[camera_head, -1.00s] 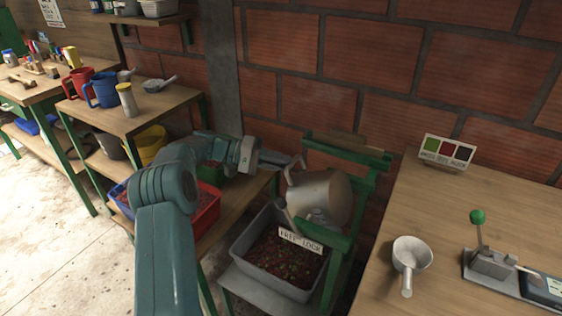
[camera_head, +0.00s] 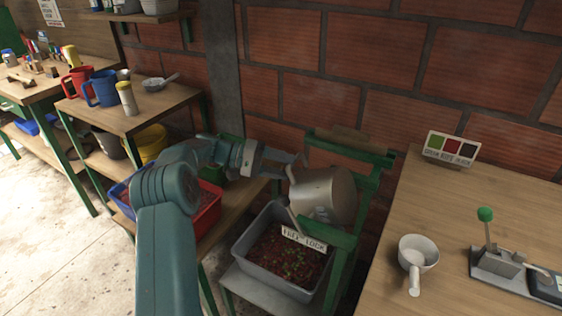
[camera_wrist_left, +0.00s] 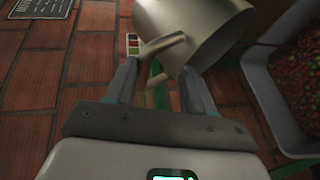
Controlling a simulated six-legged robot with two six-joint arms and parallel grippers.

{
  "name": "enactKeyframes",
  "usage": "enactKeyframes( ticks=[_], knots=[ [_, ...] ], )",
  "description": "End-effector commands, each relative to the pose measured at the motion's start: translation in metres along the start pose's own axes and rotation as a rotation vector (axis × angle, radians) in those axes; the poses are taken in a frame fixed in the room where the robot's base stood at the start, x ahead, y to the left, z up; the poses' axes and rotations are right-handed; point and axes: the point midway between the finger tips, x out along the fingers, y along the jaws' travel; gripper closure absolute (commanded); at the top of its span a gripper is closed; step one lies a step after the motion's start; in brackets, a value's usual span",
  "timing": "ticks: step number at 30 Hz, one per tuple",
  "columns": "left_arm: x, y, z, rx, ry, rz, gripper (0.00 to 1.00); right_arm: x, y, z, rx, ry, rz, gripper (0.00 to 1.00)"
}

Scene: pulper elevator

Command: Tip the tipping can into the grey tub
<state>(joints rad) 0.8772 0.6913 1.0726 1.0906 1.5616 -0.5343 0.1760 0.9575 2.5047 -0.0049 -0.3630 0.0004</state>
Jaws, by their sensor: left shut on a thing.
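The metal tipping can (camera_head: 323,194) hangs tilted in a green frame (camera_head: 345,240) above the grey tub. The grey tub (camera_head: 247,257) holds red and green coffee cherries. My left gripper (camera_head: 296,163) reaches the can's upper left side and is shut on its handle. In the left wrist view the can (camera_wrist_left: 205,30) fills the top middle, with its bar-like handle (camera_wrist_left: 162,46) between the fingers of my left gripper (camera_wrist_left: 158,85). The grey tub (camera_wrist_left: 283,95) shows at the right there. The inside of the can is hidden. My right gripper is not in view.
A "FREE LOCK" label (camera_head: 304,238) sits at the frame. A red crate (camera_head: 208,209) stands left of the tub. A wooden table (camera_head: 450,225) at right holds a white scoop (camera_head: 417,255) and a green-knobbed lever device (camera_head: 497,258). Shelves with jugs are at left.

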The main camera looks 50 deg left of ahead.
Motion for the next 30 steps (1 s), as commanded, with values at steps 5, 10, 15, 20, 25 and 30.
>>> enactKeyframes(
  ticks=[5,10,15,20,25,30],
  knots=[
    [-0.001,-0.004,-0.001,-0.008,0.002,-0.009,0.60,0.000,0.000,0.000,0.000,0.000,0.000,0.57],
    [-0.001,-0.004,-0.001,-0.008,0.003,-0.009,0.60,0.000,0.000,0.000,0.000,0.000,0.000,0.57],
    [-0.002,-0.003,-0.001,-0.007,0.004,-0.009,0.60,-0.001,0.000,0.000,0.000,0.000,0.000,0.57],
    [-0.008,-0.003,-0.002,-0.006,0.006,-0.010,0.60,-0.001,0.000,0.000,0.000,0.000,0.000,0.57],
    [-0.038,-0.002,-0.002,-0.004,0.010,-0.011,0.60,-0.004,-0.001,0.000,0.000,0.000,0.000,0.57],
    [-0.085,0.000,-0.001,-0.002,0.010,-0.009,0.60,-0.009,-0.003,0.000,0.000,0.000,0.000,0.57]
  ],
)
